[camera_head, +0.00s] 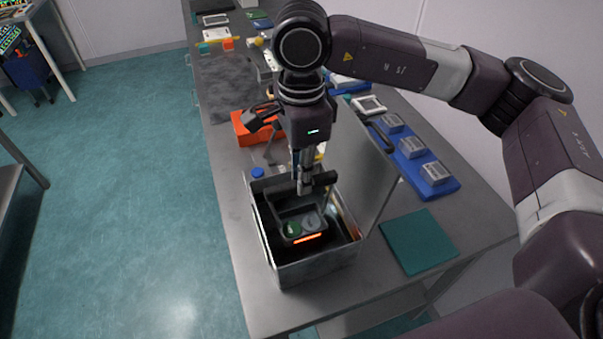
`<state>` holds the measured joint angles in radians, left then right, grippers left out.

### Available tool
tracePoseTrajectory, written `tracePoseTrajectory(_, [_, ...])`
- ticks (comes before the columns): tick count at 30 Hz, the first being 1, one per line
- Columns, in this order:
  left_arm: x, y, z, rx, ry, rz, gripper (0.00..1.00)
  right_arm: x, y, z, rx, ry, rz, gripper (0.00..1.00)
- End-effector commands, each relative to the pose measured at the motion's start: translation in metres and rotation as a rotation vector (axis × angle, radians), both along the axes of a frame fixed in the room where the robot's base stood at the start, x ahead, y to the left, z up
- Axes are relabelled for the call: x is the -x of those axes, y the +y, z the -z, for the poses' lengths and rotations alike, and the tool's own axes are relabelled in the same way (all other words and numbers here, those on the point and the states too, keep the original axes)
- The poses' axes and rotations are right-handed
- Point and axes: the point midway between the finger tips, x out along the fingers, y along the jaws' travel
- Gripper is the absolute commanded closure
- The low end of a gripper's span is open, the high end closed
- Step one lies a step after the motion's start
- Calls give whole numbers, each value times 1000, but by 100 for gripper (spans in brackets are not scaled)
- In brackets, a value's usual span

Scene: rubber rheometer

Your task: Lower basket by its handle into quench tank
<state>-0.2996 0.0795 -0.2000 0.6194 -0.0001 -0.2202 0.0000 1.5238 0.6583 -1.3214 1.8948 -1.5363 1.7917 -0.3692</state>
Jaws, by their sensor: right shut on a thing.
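The quench tank (312,272) is an open metal box near the front of the bench, with its lid (362,165) standing up on the right side. The dark basket (303,238) is inside the tank's opening. It holds a green round piece (291,228) and a grey round piece (312,221), and its front has a glowing orange strip. My right gripper (304,188) points down over the tank and is shut on the basket's dark handle (325,179). I cannot tell whether the basket touches the tank floor. My left gripper is not in view.
A blue tray (443,188) with several grey blocks lies right of the tank. A teal mat (419,242) lies at the front right. An orange bin (243,133) stands behind the tank. A dark mat (226,88) covers the bench farther back.

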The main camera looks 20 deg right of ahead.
Motion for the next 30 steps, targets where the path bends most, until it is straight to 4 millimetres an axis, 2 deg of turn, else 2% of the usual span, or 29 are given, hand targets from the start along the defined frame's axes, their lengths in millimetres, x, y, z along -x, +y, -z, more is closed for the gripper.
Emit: tracePoseTrajectory(30, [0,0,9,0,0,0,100,0,0,8,-1,-1,0,100])
